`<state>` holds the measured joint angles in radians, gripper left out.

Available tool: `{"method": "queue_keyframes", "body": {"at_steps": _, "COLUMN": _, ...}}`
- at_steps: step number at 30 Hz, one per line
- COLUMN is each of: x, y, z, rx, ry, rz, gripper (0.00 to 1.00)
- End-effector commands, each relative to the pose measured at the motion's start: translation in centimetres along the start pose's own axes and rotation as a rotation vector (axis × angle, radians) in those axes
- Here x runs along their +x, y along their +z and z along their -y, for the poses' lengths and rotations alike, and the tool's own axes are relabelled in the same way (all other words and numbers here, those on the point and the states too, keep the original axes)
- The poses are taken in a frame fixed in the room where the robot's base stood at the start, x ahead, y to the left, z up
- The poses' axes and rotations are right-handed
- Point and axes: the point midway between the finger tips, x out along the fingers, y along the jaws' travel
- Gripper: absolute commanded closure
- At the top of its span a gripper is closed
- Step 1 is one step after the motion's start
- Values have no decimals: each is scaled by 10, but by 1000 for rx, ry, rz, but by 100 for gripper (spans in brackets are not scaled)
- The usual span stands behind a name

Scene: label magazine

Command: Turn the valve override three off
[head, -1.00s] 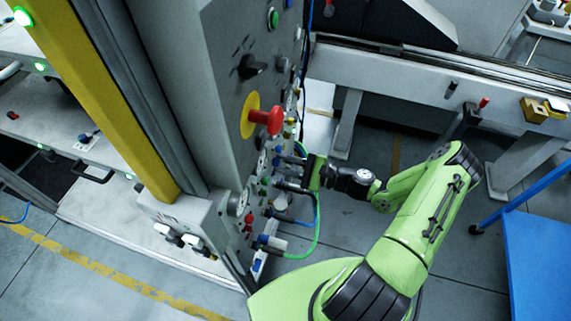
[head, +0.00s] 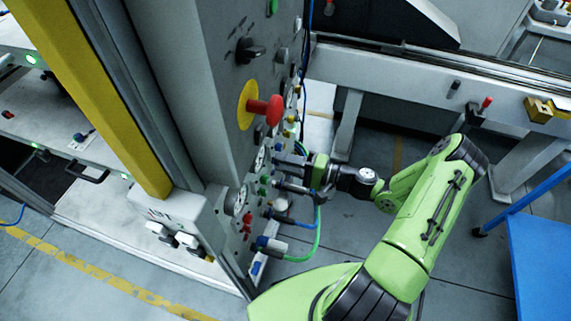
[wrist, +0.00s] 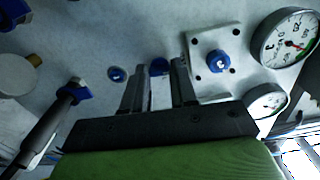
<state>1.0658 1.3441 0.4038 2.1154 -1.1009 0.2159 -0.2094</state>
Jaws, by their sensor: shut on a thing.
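The valve panel (head: 215,130) stands left of my arm in the head view, with its face toward the right. My gripper (head: 292,172) reaches in close to the panel's lower part, among fittings and hoses. In the wrist view my gripper (wrist: 160,85) has its two fingers pointing at the panel, shut on a small blue knob (wrist: 160,66). The fingers hide much of this knob. A similar blue part (wrist: 117,74) sits just left of the fingers. Which of these is override three cannot be read from any label.
A blue knob on a white square plate (wrist: 218,61) and a pressure gauge (wrist: 288,38) are to the right. A dark fitting (wrist: 50,120) juts out at left. A red mushroom button (head: 265,110) and green hose (head: 316,235) are near my gripper. A blue cart (head: 540,250) stands right.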

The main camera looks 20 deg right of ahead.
Motion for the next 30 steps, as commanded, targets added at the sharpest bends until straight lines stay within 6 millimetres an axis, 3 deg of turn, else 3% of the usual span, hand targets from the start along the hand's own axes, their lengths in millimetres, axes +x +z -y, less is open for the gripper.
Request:
{"method": "queue_keyframes", "body": {"at_steps": 22, "x": 0, "y": 0, "z": -2, "rx": -87, "ry": 5, "rz": 0, "gripper": 100}}
{"method": "queue_keyframes", "body": {"at_steps": 23, "x": 0, "y": 0, "z": -2, "rx": -87, "ry": 5, "rz": 1, "gripper": 72}}
{"method": "queue_keyframes", "body": {"at_steps": 27, "x": 0, "y": 0, "z": -1, "rx": -87, "ry": 4, "rz": 0, "gripper": 50}}
{"method": "queue_keyframes", "body": {"at_steps": 30, "x": 0, "y": 0, "z": -1, "rx": -87, "ry": 3, "rz": 0, "gripper": 48}}
